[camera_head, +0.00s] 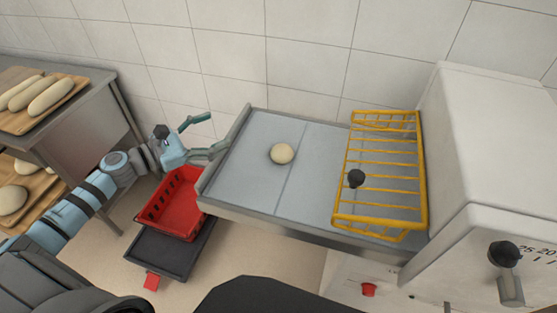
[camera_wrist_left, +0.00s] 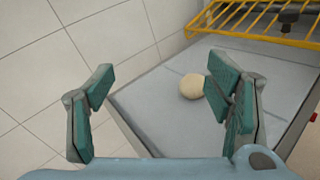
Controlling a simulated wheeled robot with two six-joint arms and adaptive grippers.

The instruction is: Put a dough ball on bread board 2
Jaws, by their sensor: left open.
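A round, pale dough ball (camera_head: 282,153) lies on the grey metal table (camera_head: 245,182) of a machine. My left gripper (camera_head: 211,133) is open and empty at the left edge of this table, to the left of the ball and apart from it. In the left wrist view the ball (camera_wrist_left: 192,86) shows beyond the two open fingers (camera_wrist_left: 166,95), near the right finger. Boards with long dough pieces (camera_head: 45,95) stand on a rack at the left; I cannot tell which is bread board 2. My right gripper is not in view.
A yellow wire guard (camera_head: 423,170) stands over the right part of the table, beside a white machine body (camera_head: 480,130). A red crate (camera_head: 174,209) sits on a dark trolley (camera_head: 165,255) below my left arm. A tiled wall is behind.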

